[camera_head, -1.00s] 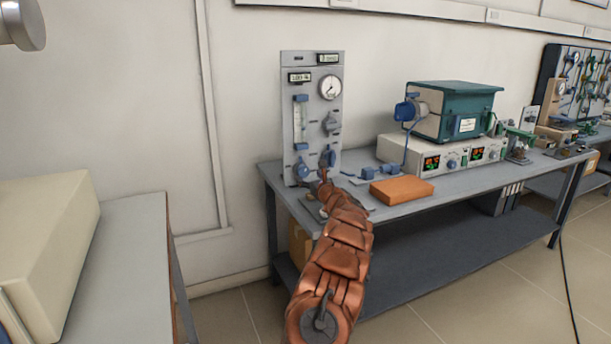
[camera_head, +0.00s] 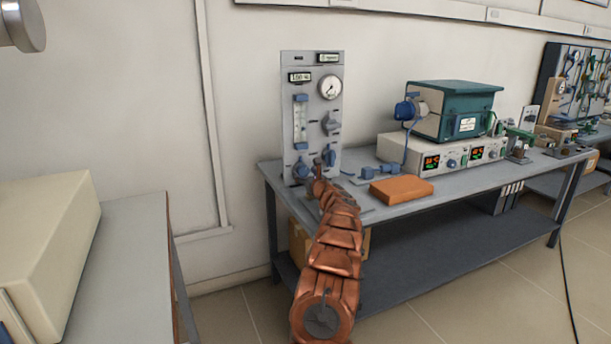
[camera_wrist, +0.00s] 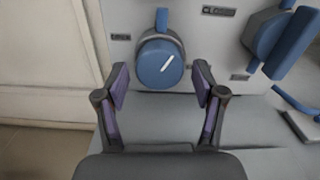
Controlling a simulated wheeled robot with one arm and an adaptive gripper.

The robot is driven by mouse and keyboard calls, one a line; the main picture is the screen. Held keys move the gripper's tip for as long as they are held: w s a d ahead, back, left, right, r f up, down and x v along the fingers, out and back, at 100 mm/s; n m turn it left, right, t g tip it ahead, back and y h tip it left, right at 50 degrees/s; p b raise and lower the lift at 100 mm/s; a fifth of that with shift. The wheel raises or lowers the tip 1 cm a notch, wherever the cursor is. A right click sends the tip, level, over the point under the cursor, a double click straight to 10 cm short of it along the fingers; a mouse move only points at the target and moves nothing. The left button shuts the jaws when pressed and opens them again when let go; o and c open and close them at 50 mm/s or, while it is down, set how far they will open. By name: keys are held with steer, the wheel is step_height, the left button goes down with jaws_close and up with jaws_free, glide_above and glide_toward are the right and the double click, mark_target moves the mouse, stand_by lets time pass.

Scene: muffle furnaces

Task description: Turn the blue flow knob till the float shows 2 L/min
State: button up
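The blue flow knob (camera_wrist: 160,64) is round with a white pointer line slanting to the upper right. It sits low on the grey gas panel (camera_head: 290,125), below the clear flow tube (camera_head: 301,123) with blue end caps. My gripper (camera_wrist: 160,82) is open, its two purple-padded fingers apart on either side of the knob's lower part, and nothing is held. I cannot tell whether the fingers touch the knob. In the head view the knob (camera_head: 300,168) is partly crowded by my gripper (camera_head: 312,172). The float's reading is too small to tell.
A blue lever valve (camera_wrist: 280,40) is close on the right, also in the head view (camera_head: 329,155). A dial gauge (camera_head: 331,87) is above. An orange block (camera_head: 401,190) and blue fittings (camera_head: 380,171) lie on the bench (camera_head: 440,192), right of my arm.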

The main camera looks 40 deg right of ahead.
steer(key=c, duration=1)
steer(key=shift+o, duration=0.2)
steer(key=shift+f+n+b, duration=0.15)
steer(key=shift+n+b, duration=0.15)
steer(key=shift+b, duration=0.2)
steer(key=shift+r+n+b, duration=0.25)
steer(key=shift+n+b, duration=0.1)
steer(key=shift+n, duration=0.25)
steer(key=o, duration=1.2)
steer(key=shift+c, duration=0.2)
steer(key=shift+s, duration=0.15)
